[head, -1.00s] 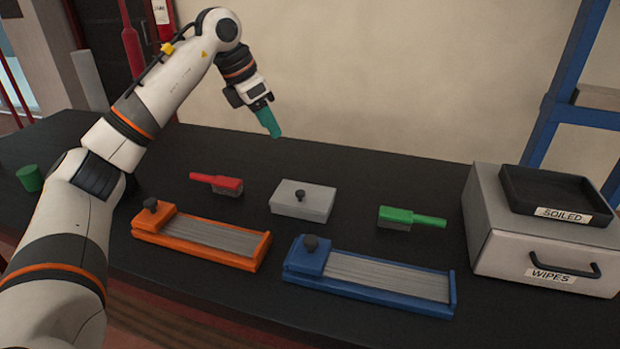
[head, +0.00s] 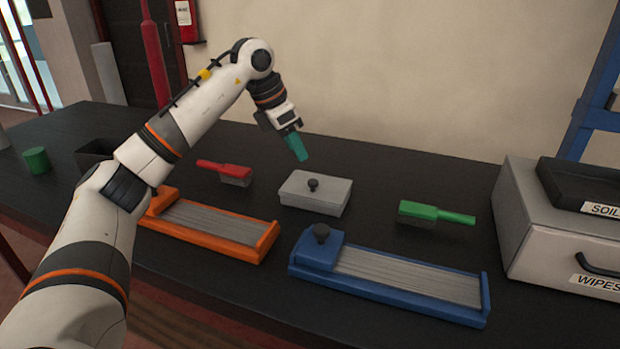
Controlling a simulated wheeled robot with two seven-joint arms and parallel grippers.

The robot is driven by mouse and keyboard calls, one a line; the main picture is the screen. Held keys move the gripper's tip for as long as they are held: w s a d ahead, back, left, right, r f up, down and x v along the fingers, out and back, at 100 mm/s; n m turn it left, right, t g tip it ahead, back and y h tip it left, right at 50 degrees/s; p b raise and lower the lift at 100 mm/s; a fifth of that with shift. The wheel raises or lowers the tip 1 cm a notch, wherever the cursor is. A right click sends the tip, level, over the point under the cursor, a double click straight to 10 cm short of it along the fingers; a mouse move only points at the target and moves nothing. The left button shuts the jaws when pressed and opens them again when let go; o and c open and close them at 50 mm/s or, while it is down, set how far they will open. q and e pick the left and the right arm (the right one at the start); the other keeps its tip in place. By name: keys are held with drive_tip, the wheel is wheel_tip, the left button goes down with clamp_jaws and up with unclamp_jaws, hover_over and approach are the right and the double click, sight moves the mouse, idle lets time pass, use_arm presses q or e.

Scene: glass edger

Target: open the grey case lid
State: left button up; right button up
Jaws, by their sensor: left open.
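The grey case (head: 312,201) sits closed on the black table, between the red brush and the green brush. Its flat grey lid (head: 333,186) carries a small dark knob (head: 313,185) on top. My left gripper (head: 301,155) has teal fingers pointing down and is above and just behind the case, apart from the knob. It is open, though the fingers overlap from this angle, and nothing shows between them. My right gripper is not in view.
A red brush (head: 226,171) lies left of the case and a green brush (head: 435,214) right. An orange tray (head: 262,246) and a blue tray (head: 470,311) lie in front. A drawer box (head: 560,255) stands right. A green cylinder (head: 36,160) stands far left.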

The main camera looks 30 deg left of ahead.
sight(313, 181)
use_arm(q)
drive_tip(key=x, duration=0.9)
drive_tip(key=shift+w+f+p, duration=0.15)
drive_tip(key=shift+f+p, duration=0.1)
drive_tip(key=shift+p, duration=0.05)
drive_tip(key=shift+c, duration=0.3)
clamp_jaws()
